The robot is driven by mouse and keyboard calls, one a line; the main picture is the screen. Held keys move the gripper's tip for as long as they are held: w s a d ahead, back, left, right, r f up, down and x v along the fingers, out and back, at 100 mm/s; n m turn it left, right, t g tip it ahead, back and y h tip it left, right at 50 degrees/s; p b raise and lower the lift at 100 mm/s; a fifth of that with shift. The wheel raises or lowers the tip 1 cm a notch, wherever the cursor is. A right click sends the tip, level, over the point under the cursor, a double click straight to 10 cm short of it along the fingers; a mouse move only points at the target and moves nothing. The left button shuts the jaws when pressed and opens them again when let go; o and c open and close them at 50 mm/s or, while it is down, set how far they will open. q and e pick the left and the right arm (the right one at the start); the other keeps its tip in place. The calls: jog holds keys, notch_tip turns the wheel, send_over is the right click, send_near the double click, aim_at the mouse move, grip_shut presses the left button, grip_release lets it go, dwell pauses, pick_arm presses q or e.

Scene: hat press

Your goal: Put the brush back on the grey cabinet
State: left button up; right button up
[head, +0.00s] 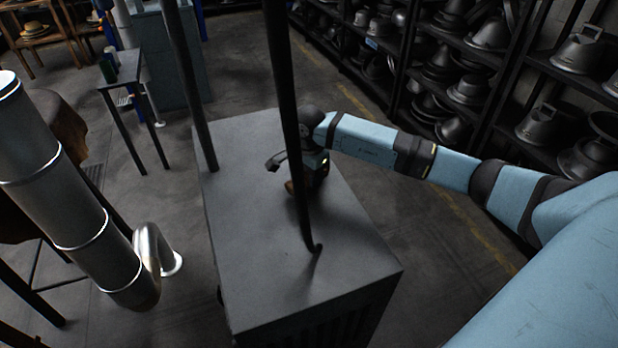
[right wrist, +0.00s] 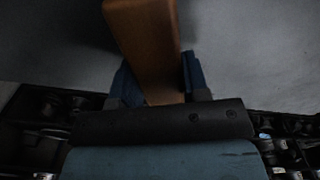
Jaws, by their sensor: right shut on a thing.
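The grey cabinet (head: 245,240) stands in the middle of the head view, with a flat, mostly bare top. My right gripper (head: 291,178) is over the cabinet top, partly hidden behind a dark upright post. A small brown piece of the brush (head: 289,187) shows beside it. In the right wrist view the wooden brush (right wrist: 143,40) sits between the blue fingers of the gripper (right wrist: 158,82), which is shut on it. The brush's far end and bristles are hidden. I cannot tell whether the brush touches the cabinet top. My left gripper is not in view.
Two dark posts (head: 283,90) rise at the cabinet. A shiny metal pipe (head: 75,200) stands at left. Shelves with several metal hat forms (head: 470,90) line the right. A small dark table (head: 120,72) stands at upper left. Bare cabinet top lies near the front.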

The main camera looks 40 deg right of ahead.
jog(key=shift+f, duration=0.55)
jog(key=shift+f, duration=0.15)
jog(key=o, duration=0.8)
jog(key=shift+o, duration=0.2)
jog(key=shift+r, duration=0.3)
notch_tip(320, 180, up, 12)
